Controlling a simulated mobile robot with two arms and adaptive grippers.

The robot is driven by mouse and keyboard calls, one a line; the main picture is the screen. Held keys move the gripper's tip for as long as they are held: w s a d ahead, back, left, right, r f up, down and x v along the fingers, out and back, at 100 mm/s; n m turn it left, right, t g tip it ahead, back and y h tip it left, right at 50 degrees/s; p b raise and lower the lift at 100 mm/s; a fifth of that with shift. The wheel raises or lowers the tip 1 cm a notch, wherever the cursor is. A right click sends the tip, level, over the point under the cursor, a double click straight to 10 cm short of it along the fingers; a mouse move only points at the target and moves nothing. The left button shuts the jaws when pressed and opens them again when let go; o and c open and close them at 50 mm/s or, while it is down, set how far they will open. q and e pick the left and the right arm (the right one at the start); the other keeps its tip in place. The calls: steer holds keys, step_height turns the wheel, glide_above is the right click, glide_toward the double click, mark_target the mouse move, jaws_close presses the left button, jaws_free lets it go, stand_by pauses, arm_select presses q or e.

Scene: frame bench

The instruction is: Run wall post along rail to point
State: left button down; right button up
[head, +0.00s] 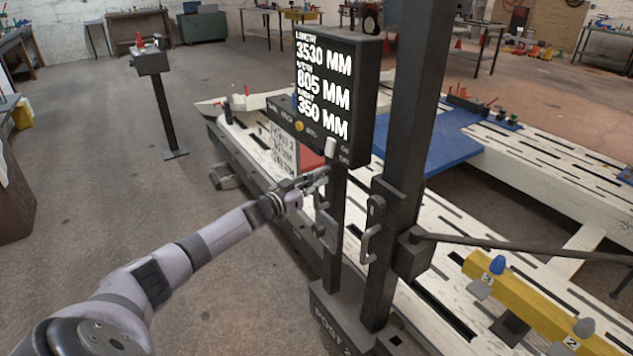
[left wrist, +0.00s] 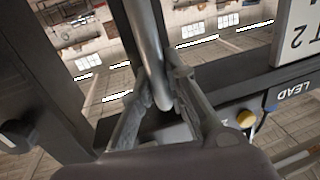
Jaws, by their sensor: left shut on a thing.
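The dark wall post (head: 412,120) stands upright by the bench, on a base block (head: 335,325) lettered "POST 2". A thinner dark upright (head: 335,240) beside it carries a display box (head: 336,92) reading length 3530, width 805 and height 350 mm. My left gripper (head: 320,180) is at this thinner upright, just below the display. In the left wrist view its fingers (left wrist: 160,105) are shut on a grey round handle bar (left wrist: 146,45). The fingers hide part of the bar. A white card (head: 285,153), apparently lettered "POINT 2", hangs left of the display. My right gripper is not in view.
The pale slotted frame bench (head: 530,170) runs behind the post, with a blue plate (head: 440,140) on it. A yellow beam (head: 540,310) with numbered marks lies at the lower right. A dark stand (head: 160,95) is at the back left.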

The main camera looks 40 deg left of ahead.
arm_select(q)
steer(key=c, duration=1.6)
jaws_free()
steer(key=shift+o, duration=0.2)
steer(key=shift+s, duration=0.1)
steer(key=s+a, duration=0.2)
steer(key=s, duration=0.9)
steer(key=shift+s, duration=0.4)
